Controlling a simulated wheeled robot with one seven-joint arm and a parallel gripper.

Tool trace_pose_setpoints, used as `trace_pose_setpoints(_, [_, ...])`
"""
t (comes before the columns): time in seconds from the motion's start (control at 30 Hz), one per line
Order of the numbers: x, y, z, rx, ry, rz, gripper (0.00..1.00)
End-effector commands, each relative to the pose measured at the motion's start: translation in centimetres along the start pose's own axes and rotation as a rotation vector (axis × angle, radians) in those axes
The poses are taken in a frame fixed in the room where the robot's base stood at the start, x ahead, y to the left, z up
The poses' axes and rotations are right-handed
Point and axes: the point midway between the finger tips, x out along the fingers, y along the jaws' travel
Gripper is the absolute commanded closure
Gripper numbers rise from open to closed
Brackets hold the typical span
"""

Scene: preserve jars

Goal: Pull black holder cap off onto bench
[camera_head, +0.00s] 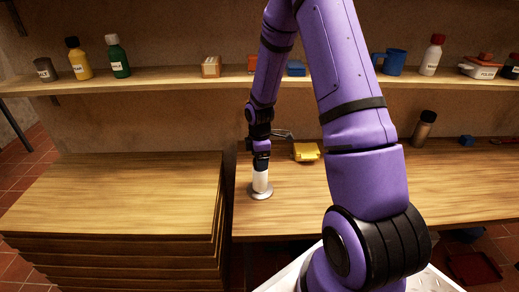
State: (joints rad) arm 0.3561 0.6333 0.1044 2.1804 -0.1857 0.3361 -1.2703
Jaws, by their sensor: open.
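A white upright cylinder on a round grey base (260,184) stands on the wooden bench (300,208), left of centre; it looks like the holder. My gripper (261,164) points down right at the top of this holder. The dark part at the holder's top merges with my black gripper, so I cannot make out the black cap apart from the fingers. My gripper is open, with its fingers at or around the holder's top; whether they touch it is too small to tell.
A yellow object (306,152) lies right of the holder, behind it. A brown bottle with a black lid (424,130) and a small blue block (466,140) stand farther right. A shelf (180,79) with bottles and boxes runs above. Bare bench lies right of the holder.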

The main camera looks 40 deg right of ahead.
Motion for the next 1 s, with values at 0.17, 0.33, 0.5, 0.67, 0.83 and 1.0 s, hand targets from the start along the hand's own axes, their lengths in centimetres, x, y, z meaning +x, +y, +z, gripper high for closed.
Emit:
trace_pose_setpoints(0.17, [0.93, -0.01, -0.01, 0.0, 0.0, 0.0, 0.2])
trace_pose_setpoints(0.33, [1.04, 0.0, -0.01, 0.0, 0.0, 0.001, 0.2])
trace_pose_setpoints(0.5, [1.02, 0.0, -0.01, 0.0, 0.0, 0.0, 0.32])
trace_pose_setpoints(0.67, [1.01, 0.0, -0.01, 0.0, 0.0, 0.0, 0.68])
trace_pose_setpoints(0.83, [1.0, -0.01, -0.01, 0.0, 0.0, 0.0, 0.73])
trace_pose_setpoints(1.0, [0.92, 0.0, -0.01, 0.0, 0.0, 0.0, 0.79])
